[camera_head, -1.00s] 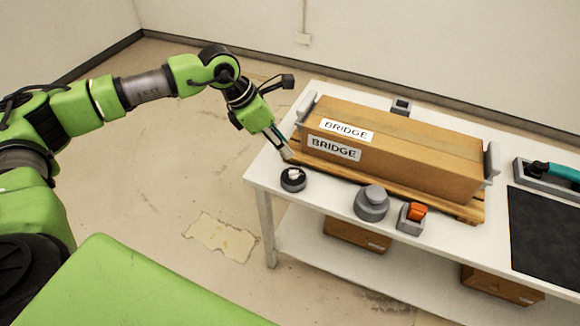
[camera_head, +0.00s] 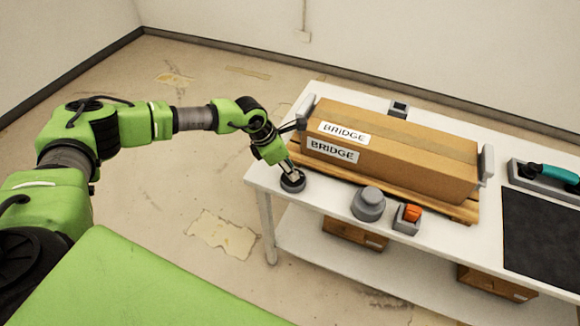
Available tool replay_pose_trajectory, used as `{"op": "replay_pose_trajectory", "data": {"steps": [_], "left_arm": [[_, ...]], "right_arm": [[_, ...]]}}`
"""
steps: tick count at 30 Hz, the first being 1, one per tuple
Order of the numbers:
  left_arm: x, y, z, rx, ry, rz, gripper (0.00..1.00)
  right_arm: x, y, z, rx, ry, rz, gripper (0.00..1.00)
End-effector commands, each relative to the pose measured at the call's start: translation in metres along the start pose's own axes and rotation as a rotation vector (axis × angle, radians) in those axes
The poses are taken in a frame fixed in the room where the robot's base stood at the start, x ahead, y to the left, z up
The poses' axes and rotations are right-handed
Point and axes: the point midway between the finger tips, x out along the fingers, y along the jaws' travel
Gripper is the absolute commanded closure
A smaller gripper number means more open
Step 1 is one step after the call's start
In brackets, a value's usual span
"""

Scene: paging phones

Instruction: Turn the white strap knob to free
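The white strap knob sits on a dark round base (camera_head: 292,182) at the near left corner of the table. My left gripper (camera_head: 291,174) points down right at the knob and largely covers it. A little white shows between or beside its fingertips. I cannot tell whether the fingers are closed on the knob or just around it. My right gripper is not in view.
A cardboard box (camera_head: 400,150) labelled BRIDGE lies on a wooden pallet (camera_head: 462,209) between grey end brackets. A grey round knob (camera_head: 368,203) and an orange switch (camera_head: 411,213) stand in front. A teal-handled tool (camera_head: 555,172) and black mat (camera_head: 540,233) are at right.

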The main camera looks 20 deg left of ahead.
Motion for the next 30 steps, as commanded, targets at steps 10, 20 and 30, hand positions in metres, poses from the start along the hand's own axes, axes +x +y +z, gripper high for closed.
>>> {"op": "replay_pose_trajectory", "data": {"steps": [10, 20, 30], "left_arm": [[0.0038, 0.0002, -0.0003, -0.001, 0.0, 0.0, 0.78], [0.0034, 0.0002, -0.0002, -0.003, 0.0, 0.001, 1.0], [0.0027, -0.0018, 0.0001, -0.097, 0.001, 0.039, 1.0]], "right_arm": [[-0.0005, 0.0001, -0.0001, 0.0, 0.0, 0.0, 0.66], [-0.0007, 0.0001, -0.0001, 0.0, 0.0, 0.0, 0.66], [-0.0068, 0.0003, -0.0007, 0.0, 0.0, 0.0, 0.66]]}}
